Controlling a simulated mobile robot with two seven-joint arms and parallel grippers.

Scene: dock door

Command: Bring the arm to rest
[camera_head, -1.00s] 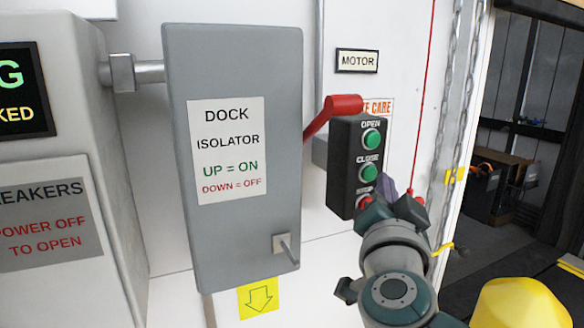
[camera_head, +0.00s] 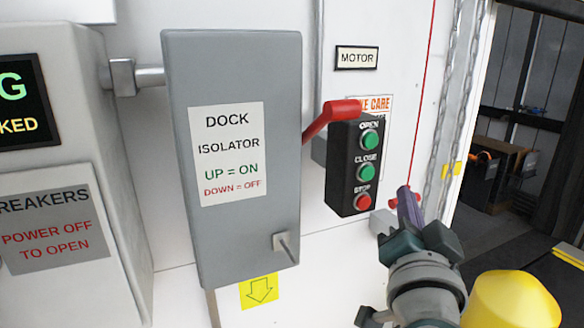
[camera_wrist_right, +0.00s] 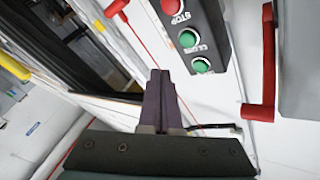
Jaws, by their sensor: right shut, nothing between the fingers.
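My right gripper (camera_head: 408,207) is shut and empty, its purple fingers together, to the right of and a little below the push-button box (camera_head: 345,187). It also shows in the right wrist view (camera_wrist_right: 161,80), apart from the box there. The box has green OPEN and CLOSE buttons and a red STOP button. The grey dock isolator (camera_head: 235,235) stands left of it, with its red handle (camera_head: 330,114) pointing up and right from its side. My left gripper is not in view.
A grey breaker cabinet (camera_head: 115,235) stands at the left. Chains (camera_head: 447,110) and a red cord (camera_head: 424,90) hang right of the buttons. A yellow rounded object (camera_head: 512,300) is at the lower right. An open doorway lies beyond at the right.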

